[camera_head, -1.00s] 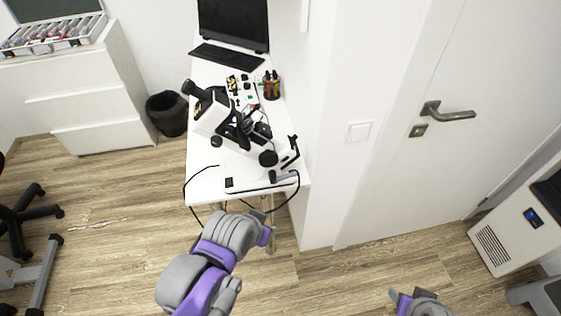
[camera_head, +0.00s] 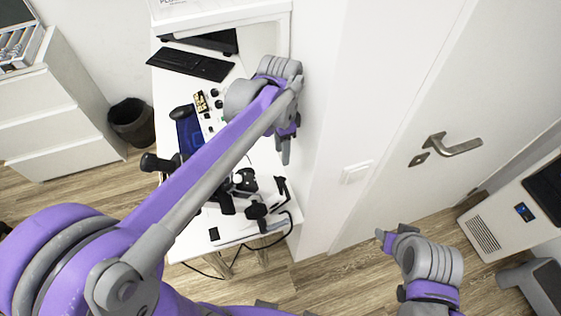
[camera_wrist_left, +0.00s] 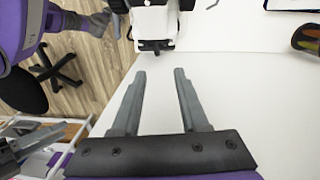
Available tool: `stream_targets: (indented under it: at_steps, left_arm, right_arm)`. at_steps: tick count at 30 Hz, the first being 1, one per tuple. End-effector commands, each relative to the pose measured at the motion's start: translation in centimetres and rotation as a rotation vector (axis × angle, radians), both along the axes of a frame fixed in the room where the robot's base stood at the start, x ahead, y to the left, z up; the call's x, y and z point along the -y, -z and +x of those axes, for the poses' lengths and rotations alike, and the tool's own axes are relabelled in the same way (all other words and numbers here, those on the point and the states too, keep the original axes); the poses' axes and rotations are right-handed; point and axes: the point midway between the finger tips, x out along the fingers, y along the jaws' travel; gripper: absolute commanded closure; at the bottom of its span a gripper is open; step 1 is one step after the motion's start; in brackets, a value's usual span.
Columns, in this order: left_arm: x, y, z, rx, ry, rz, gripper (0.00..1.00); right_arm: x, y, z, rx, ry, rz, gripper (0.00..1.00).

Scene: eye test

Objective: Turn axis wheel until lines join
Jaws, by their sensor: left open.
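A white and black optical instrument (camera_head: 245,181) stands on the white table; my left arm crosses in front of much of it. Its black eyepiece (camera_head: 153,162) sticks out to the left. The instrument also shows at the top of the left wrist view (camera_wrist_left: 154,22), beyond my fingertips and apart from them. I cannot make out the axis wheel or any lines. My left gripper (camera_head: 284,150) is at the table's right side by the wall, beyond the instrument. It is open and empty in the left wrist view (camera_wrist_left: 160,75). My right gripper (camera_head: 384,238) is away from the table.
A keyboard (camera_head: 193,63) lies at the table's far end. A blue panel (camera_head: 189,134) and small parts lie behind the instrument. A cable hangs at the near edge. A wall and door (camera_head: 430,100) bound the right. A dark cup (camera_wrist_left: 306,38) shows in the wrist view.

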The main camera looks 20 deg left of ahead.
Motion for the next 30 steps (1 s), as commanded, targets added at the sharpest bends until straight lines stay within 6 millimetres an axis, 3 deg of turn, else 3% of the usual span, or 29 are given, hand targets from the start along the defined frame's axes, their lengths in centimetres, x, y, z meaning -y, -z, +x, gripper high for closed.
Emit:
stream_targets:
  at_steps: [15, 21, 30]
  left_arm:
    - [0.3, 8.9, -0.5, 0.000, -0.001, 0.000, 0.56]
    - [0.4, 10.3, -0.6, 0.000, -0.002, 0.000, 0.56]
    - [0.4, 10.5, -0.6, 0.001, -0.002, -0.001, 0.58]
  right_arm:
    - [0.0, 0.9, -0.5, -0.009, 0.000, 0.000, 0.50]
    - [0.0, 1.0, -0.5, -0.010, 0.000, 0.000, 0.50]
    - [0.0, 1.0, -0.5, -0.009, 0.000, 0.000, 0.50]
